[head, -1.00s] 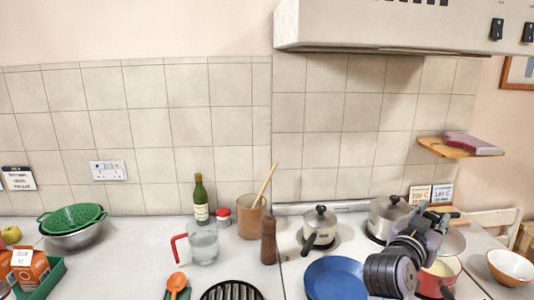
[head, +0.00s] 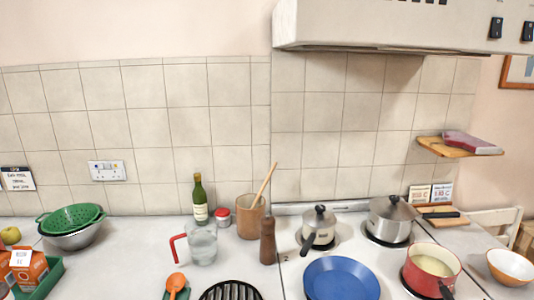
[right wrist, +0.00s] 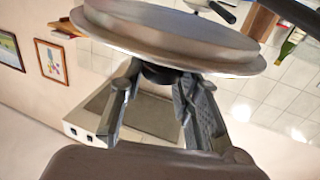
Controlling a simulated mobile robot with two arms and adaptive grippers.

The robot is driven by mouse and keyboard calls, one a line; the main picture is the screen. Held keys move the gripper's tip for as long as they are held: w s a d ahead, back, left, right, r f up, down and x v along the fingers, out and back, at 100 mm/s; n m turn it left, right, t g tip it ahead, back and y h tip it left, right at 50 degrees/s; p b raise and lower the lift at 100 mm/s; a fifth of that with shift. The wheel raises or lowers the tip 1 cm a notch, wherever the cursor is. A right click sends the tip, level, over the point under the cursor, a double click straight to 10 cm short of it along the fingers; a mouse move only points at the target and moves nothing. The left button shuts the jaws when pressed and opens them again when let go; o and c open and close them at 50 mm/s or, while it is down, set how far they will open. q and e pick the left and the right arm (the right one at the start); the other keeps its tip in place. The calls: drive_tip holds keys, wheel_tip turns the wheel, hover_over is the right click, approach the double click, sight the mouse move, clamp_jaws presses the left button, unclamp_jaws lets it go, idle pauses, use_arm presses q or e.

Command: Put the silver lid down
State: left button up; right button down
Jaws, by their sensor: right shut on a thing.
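The silver lid (right wrist: 170,32) fills the top of the right wrist view, a wide round disc with a rim. My right gripper (right wrist: 160,78) is below it in that view, shut on the dark knob at the lid's centre. The lid and my right gripper are out of the head view. My left gripper is in neither view. The red saucepan (head: 433,265) stands uncovered on the hob at the right, with pale contents showing.
A lidded steel pot (head: 390,222), a smaller lidded pan (head: 318,229) and a blue plate (head: 342,279) are on the hob. A wooden board (head: 440,217) with a dark-handled item lies behind. An orange bowl (head: 510,267) stands at the right. Clear counter lies between saucepan and bowl.

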drive_tip(key=s+a+f+n+y, duration=0.1)
drive_tip(key=s+a+n+y, duration=0.1)
drive_tip(key=s, duration=0.4)
drive_tip(key=shift+a+y, duration=0.6)
drive_tip(key=shift+a, duration=0.4)
drive_tip(key=shift+f, duration=0.1)
